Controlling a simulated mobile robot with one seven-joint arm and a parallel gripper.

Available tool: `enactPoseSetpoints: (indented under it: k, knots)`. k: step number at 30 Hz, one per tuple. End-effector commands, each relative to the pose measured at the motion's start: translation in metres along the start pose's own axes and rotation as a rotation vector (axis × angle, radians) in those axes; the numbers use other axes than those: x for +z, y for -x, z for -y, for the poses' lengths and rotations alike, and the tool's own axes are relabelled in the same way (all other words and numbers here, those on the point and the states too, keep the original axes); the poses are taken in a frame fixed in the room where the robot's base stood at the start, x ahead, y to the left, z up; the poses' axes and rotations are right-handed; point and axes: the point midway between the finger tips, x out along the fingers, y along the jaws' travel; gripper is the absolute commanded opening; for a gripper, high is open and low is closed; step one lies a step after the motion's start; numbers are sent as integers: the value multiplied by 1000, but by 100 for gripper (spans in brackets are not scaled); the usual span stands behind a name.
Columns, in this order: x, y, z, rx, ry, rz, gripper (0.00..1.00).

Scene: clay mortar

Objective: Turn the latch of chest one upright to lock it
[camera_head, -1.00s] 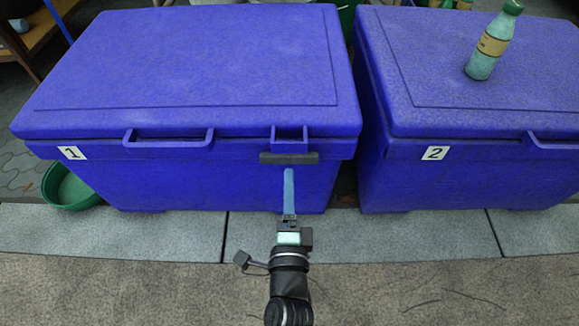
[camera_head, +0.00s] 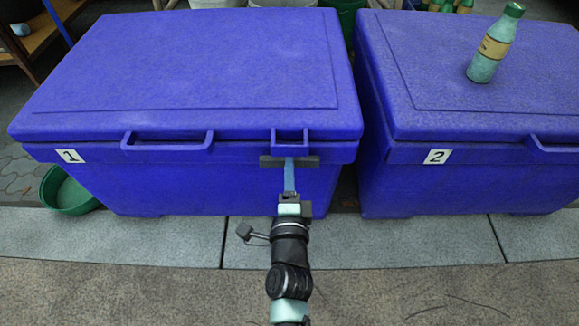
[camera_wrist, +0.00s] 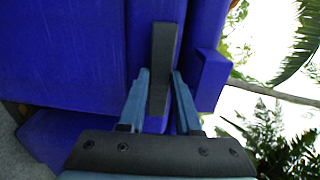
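Chest one (camera_head: 190,75) is the blue chest with the "1" label, at left in the head view with its lid down. Its latch (camera_head: 310,162) is a dark grey bar lying horizontally at the front right, below a square loop on the lid's edge. In the wrist view the latch (camera_wrist: 163,60) stands along the picture's height because of the camera's roll. My gripper (camera_head: 289,164) is at the latch's middle, and its fingers hide part of it. In the wrist view my gripper (camera_wrist: 159,74) is open, with one blue finger on each side of the latch. Firm contact is not visible.
Chest two (camera_head: 400,175) stands close at right, with a green-capped bottle (camera_head: 488,55) on its lid. A green tub (camera_head: 68,195) sits on the ground at left, beside chest one. The paving in front of the chests is clear.

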Motion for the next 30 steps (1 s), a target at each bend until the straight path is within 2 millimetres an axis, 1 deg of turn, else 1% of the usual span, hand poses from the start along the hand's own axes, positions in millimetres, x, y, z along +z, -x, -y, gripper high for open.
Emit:
enactPoseSetpoints:
  k: [1,4,5,17,23,30]
  knots:
    - [0,0,0,0,0,0,19]
    - [0,0,0,0,0,0,1]
    - [0,0,0,0,0,0,0]
    - [0,0,0,0,35,0,0]
    - [0,0,0,0,140,0,0]
    - [0,0,0,0,347,0,0]
